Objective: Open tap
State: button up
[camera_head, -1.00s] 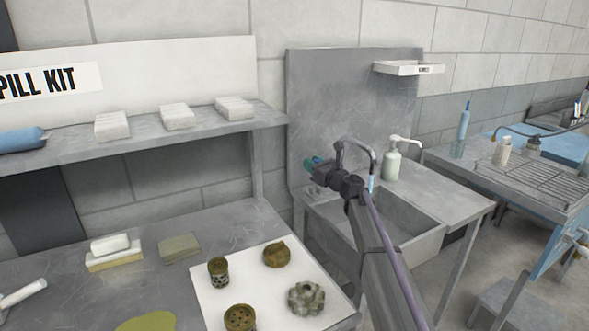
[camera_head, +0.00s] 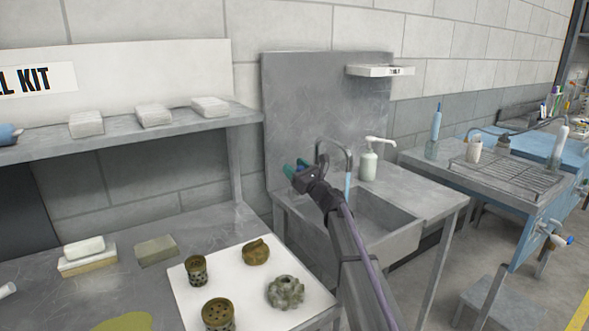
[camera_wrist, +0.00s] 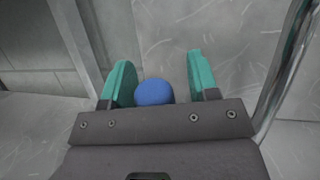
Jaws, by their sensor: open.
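The tap spout (camera_head: 334,143) is a bent metal pipe rising behind the sink (camera_head: 385,238). A pale blue streak (camera_head: 348,184) hangs below its outlet and looks like running water. In the wrist view a round blue knob (camera_wrist: 154,92) lies between the two teal fingers of my gripper (camera_wrist: 160,70), nearer the left finger. The fingers are spread, with a clear gap on the right of the knob. In the head view my gripper (camera_head: 295,169) is just left of the spout, and the knob is hidden there.
A soap bottle (camera_head: 369,160) stands on the sink counter, right of the spout. A small white shelf (camera_head: 380,71) is on the splashback above. A white mat (camera_head: 236,309) with several dirty parts lies on the table to the left. The splashback (camera_head: 300,105) is close behind my gripper.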

jog(key=s+d+f+b, duration=0.1)
jog(key=s+d+f, duration=0.1)
jog(key=s+d, duration=0.8)
jog(key=s, duration=0.2)
jog(key=shift+s+d+b, duration=0.35)
jog(key=shift+s+b, duration=0.05)
